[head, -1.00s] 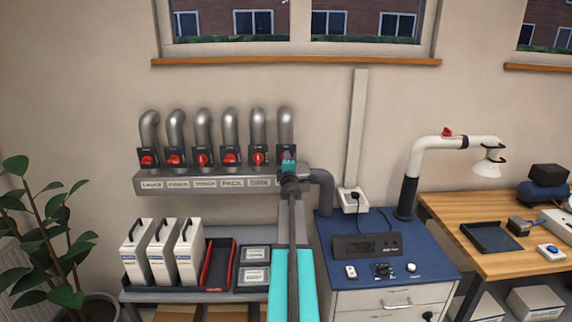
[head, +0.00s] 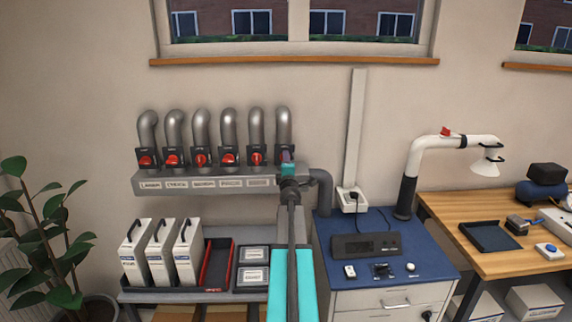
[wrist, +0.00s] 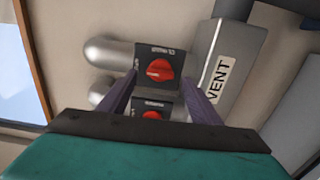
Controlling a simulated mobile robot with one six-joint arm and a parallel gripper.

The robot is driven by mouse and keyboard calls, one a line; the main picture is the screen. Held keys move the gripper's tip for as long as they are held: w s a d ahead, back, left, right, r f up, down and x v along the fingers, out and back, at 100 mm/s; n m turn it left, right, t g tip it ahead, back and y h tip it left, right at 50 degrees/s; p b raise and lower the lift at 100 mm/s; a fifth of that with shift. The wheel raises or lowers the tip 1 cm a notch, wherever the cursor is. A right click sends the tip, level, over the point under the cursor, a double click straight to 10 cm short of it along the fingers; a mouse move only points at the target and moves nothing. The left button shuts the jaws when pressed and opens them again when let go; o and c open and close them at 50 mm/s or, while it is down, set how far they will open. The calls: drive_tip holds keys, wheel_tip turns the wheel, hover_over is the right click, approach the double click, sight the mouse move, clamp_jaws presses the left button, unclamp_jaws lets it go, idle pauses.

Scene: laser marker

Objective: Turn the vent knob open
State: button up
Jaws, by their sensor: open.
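The vent knob (wrist: 159,69) is a red knob on a dark square plate, beside the VENT label (wrist: 218,79) in the wrist view. In the head view its place at the right end of the row is mostly covered by my gripper (head: 287,157). My gripper is open, its two dark fingers reaching toward the row in the wrist view (wrist: 161,92). The vent knob shows in the gap beyond the fingertips, and I see no contact. A second red knob (wrist: 152,114) shows lower, between the fingers, partly hidden by my gripper.
Several similar red knobs (head: 201,160) sit to the left on the grey manifold (head: 147,184), each below a curved pipe (head: 228,125). White canisters (head: 133,255) and a red-black tray (head: 216,265) stand below. A blue-topped cabinet (head: 440,272) is at right.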

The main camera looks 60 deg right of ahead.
drive_tip(key=v, duration=1.1)
idle(0.3)
drive_tip(key=shift+d, duration=0.1)
idle(0.4)
